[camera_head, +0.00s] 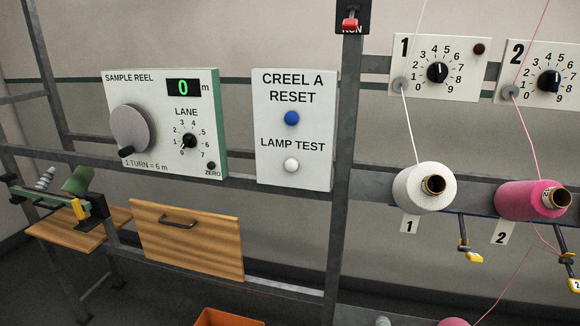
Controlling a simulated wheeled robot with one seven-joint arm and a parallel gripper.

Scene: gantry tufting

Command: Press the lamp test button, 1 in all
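The lamp test button (291,165) is a round white button under the words LAMP TEST. It sits low on a white panel (325,130) headed CREEL A RESET, fixed to the grey frame. A blue button (292,118) sits above it on the same panel. Nothing covers either button. My gripper is not in view.
Left of the panel is the sample reel box (215,110) with a crank disc, a lane dial and a green 0. A red switch (349,21) is at the top. White (412,190) and pink (520,200) cones stand right. A wooden drawer (185,255) is below.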

